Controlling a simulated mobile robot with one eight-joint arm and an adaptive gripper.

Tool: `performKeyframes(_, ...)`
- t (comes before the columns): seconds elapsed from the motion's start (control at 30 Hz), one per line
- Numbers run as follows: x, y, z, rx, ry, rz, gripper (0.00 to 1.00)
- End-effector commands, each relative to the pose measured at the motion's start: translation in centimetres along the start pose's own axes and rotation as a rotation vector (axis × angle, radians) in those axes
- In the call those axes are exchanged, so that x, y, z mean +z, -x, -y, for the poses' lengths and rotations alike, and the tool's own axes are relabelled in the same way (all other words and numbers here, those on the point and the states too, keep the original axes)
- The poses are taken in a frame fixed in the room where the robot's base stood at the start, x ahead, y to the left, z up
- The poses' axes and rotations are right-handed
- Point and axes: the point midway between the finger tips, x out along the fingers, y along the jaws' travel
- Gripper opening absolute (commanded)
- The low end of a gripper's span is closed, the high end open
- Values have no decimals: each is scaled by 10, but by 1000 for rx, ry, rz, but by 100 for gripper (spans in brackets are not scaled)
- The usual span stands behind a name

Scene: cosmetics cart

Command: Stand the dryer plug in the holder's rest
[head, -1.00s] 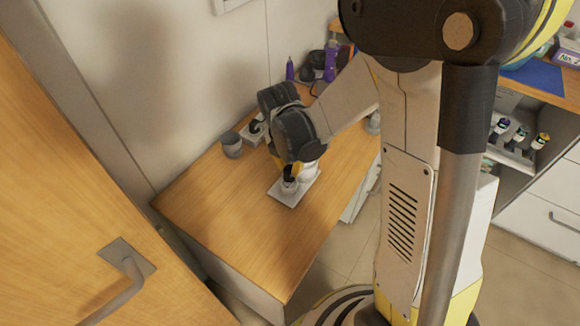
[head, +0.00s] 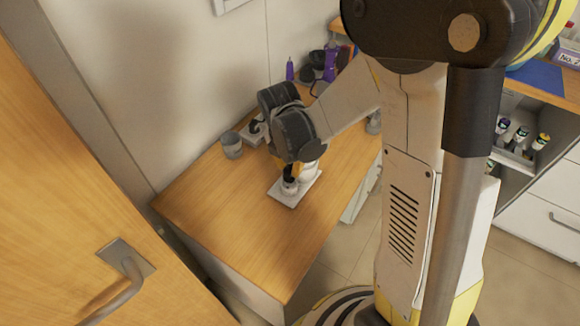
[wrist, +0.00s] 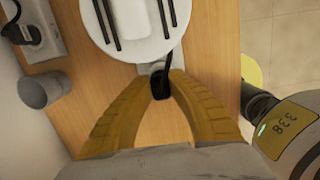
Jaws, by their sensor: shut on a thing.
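My gripper (wrist: 160,84) has its two yellow fingers closed on the black dryer plug (wrist: 160,80). A dark cable runs from the plug up past the white round part. The holder has a pale flat base (head: 287,199) on the wooden table, and a white round part (wrist: 128,42) with dark lines across it. A small grey rest (head: 289,187) stands on the base, right under my gripper (head: 292,176) in the head view. The plug is at or just above this rest. My fingers hide the contact, so I cannot tell whether the plug is seated.
A grey cup (head: 231,147) stands left of the holder. A white socket block (wrist: 58,48) with a black plug in it lies behind, near the wall. Purple and dark bottles (head: 330,66) stand at the back. The table's front left is clear.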

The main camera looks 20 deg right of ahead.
Motion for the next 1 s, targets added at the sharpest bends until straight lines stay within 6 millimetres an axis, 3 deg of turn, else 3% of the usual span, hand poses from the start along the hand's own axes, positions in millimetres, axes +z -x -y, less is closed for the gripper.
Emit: performKeyframes(1.0,-2,-16,0,0,0,0,0)
